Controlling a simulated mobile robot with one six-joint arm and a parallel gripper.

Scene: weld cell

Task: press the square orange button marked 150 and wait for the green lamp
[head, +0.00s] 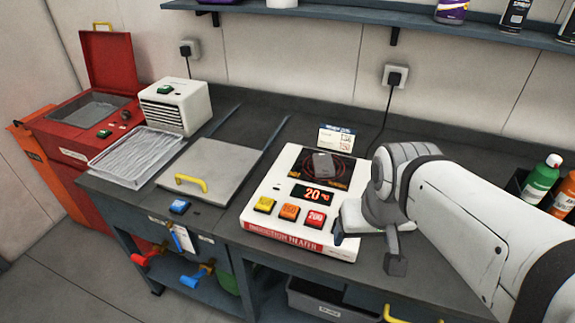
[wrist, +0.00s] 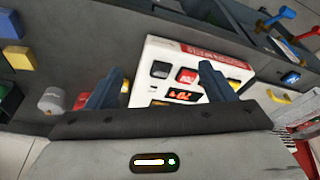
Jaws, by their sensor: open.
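The induction heater (head: 262,192) is a white box on the bench with a red front label. Its front row has a yellow button (head: 265,205), a square orange button (head: 289,212) and a red button (head: 315,218) marked 200. The orange button's number is too small to read. The display (head: 318,194) reads 20 °C. I see no lit green lamp on the heater. My gripper (head: 366,252) is open and empty, over the heater's right front side, right of the buttons. The wrist view shows the heater (wrist: 205,58) beyond the open fingers (wrist: 160,85).
A metal plate (head: 215,160) with a yellow handle lies left of the heater. A blue button (head: 179,207) sits on the bench front. A small card (head: 337,138) stands behind the heater. Bottles (head: 541,178) stand at right. A shelf (head: 400,20) runs above.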

